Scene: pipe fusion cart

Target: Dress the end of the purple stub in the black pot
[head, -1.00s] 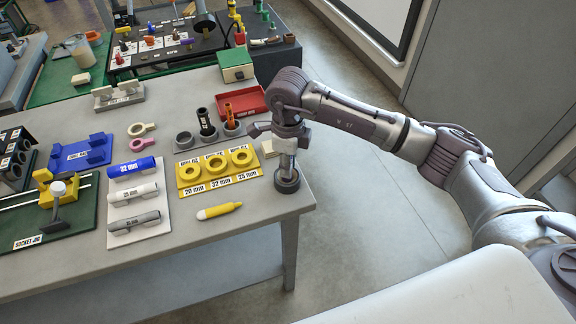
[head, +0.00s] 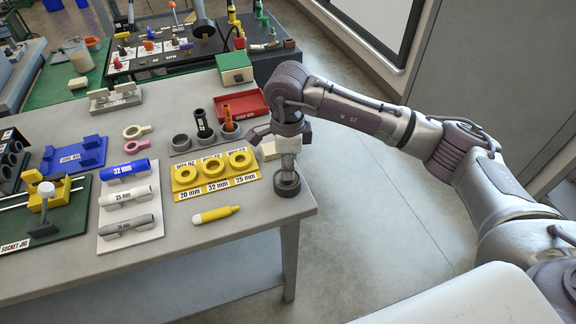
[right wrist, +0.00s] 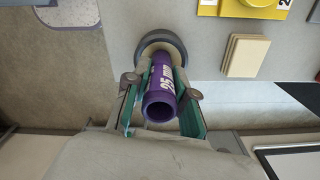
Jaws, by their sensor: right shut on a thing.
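The purple stub (right wrist: 162,88), marked 25 mm, is a hollow tube in the right wrist view, its open near end facing the camera. My right gripper (head: 288,168) is shut on it, with one finger on each side of the stub in the right wrist view. The black pot (head: 287,186) stands near the right front corner of the table, directly under the gripper. Its dark rim (right wrist: 151,39) shows around the stub's far end in the right wrist view. That end is hidden, so I cannot tell how deep it sits. My left gripper is out of view.
Behind stand grey cups (head: 181,142) and a red tray (head: 240,104). The table's right edge is close to the pot.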

